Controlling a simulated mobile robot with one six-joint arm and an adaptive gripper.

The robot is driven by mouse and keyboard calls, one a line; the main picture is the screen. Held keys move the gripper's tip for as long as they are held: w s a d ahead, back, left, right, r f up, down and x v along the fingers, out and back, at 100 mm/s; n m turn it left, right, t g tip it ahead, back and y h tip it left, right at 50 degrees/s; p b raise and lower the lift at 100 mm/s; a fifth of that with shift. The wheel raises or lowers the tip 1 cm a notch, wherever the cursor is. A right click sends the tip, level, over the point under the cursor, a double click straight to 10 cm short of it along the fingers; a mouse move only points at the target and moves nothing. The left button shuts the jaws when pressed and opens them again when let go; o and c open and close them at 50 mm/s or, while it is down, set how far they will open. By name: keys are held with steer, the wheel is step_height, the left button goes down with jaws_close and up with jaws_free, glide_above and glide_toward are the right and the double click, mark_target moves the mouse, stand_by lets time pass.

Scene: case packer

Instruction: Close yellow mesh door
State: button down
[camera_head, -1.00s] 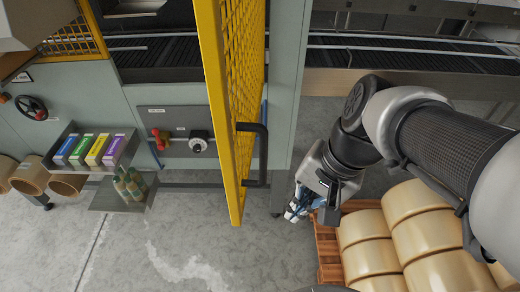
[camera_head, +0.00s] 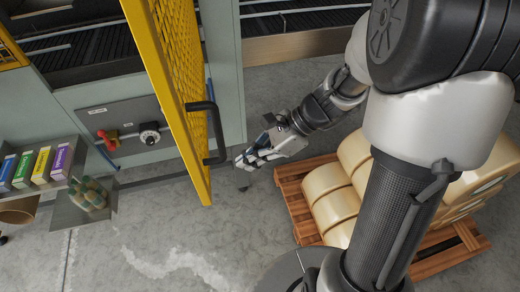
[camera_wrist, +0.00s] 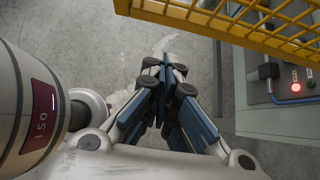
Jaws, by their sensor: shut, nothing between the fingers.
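The yellow mesh door (camera_head: 172,75) stands open, swung out from the grey-green machine and seen nearly edge-on in the head view. Its black handle (camera_head: 215,132) is on the side facing my gripper. My gripper (camera_head: 243,162) is just right of the handle's lower end, with a small gap that looks clear, though depth is hard to judge. In the wrist view my gripper (camera_wrist: 166,62) has its fingers together and empty over the floor. The door's lower edge (camera_wrist: 215,30) crosses the top right there; the handle is not visible in that view.
A wooden pallet (camera_head: 290,187) with cream rolls (camera_head: 335,210) lies right of my gripper. Left of the door are a panel with a red valve (camera_head: 108,136), a shelf of coloured boxes (camera_head: 42,165) and bottles (camera_head: 90,195). The floor (camera_head: 150,245) below the door is open.

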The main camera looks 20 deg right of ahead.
steer(key=a+f, duration=0.2)
steer(key=a, duration=0.4)
steer(key=shift+w+a+f+b, duration=0.15)
steer(key=shift+w+f+b, duration=0.05)
steer(key=shift+w+b, duration=0.2)
